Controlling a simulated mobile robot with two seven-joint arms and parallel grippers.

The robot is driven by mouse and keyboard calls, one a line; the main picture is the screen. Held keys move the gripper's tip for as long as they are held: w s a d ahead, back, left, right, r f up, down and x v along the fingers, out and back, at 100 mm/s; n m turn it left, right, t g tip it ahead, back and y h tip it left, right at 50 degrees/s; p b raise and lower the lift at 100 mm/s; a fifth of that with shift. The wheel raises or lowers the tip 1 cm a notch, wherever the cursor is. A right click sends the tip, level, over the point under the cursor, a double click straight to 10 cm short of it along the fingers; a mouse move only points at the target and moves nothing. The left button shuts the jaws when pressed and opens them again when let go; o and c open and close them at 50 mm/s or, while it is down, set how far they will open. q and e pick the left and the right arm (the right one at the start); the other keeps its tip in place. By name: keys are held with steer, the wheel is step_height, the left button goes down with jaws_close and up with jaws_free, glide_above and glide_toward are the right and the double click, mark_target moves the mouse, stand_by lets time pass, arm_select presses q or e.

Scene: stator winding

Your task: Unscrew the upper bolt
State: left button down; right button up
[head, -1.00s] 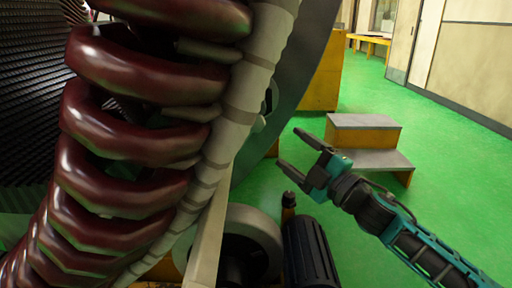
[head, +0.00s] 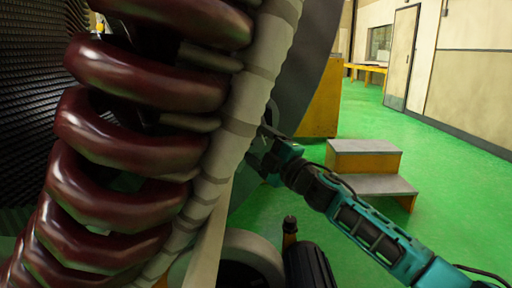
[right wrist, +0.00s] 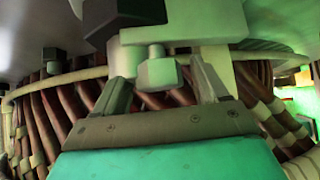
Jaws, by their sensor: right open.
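A grey hex-headed bolt (right wrist: 157,72) shows in the right wrist view, below a pale bracket (right wrist: 205,22). My right gripper (right wrist: 164,82) is open, with one finger on each side of the bolt head. I cannot tell whether the fingers touch it. In the head view my right gripper (head: 267,150) is at the edge of the stator, its fingertips mostly hidden behind the pale wrapped ring (head: 238,130). The bolt is hidden there. My left gripper is not in view.
Dark red coils (head: 130,145) fill the left of the head view. A dark block (right wrist: 122,14) is close above the left finger in the wrist view. A step stool (head: 365,165) stands on the green floor behind my right arm. Open floor lies to the right.

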steer(key=shift+w+a, duration=0.1)
steer(key=shift+a, duration=0.05)
